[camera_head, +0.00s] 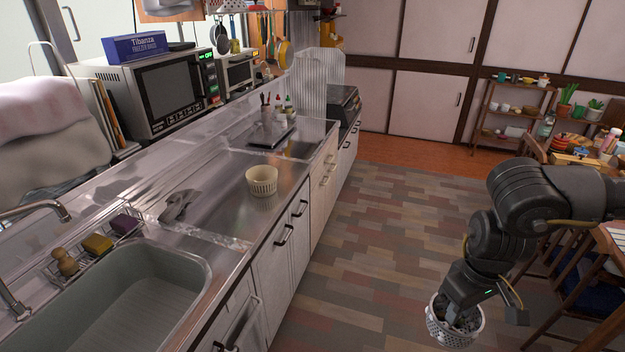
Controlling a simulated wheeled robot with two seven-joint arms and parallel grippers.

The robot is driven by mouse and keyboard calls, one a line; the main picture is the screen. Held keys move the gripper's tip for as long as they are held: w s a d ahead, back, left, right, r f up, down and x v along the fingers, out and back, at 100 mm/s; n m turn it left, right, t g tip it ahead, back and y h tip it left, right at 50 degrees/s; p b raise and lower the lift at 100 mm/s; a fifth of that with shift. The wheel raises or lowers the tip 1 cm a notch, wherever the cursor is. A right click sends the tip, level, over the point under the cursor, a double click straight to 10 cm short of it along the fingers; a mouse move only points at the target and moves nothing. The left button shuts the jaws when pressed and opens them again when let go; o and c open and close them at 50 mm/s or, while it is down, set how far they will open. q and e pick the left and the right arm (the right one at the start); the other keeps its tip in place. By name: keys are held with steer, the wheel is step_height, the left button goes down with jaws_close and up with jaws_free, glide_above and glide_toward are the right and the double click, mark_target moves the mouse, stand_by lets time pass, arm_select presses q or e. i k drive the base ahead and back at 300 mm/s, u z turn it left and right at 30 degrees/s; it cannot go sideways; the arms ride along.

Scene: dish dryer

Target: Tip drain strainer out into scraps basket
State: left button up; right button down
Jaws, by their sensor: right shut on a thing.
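My right gripper (464,312) comes in from the right and points down. It is shut on the drain strainer (455,335), a round grey metal cup with holes in its wall. The strainer hangs over the floor, to the right of the counter, and looks roughly upright. What is inside it is too small to tell. A cream slotted basket (262,181), which looks like the scraps basket, stands on the steel counter near its front edge, well away from the gripper. My left gripper is not in view.
The sink (130,300) is at the lower left, with a wire rack (95,245) holding sponges behind it. A crumpled grey cloth-like thing (176,205) lies on the counter left of the basket. A wooden chair (590,280) stands at the right. The floor (375,230) between is clear.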

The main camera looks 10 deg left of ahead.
mark_target(262, 178)
steer(key=z, duration=0.2)
steer(key=k, duration=0.25)
steer(key=z, duration=0.4)
steer(key=i, duration=1)
steer(key=u, duration=0.4)
steer(key=i, duration=1.05)
steer(key=u, duration=1.45)
steer(key=i, duration=0.7)
steer(key=u, duration=0.65)
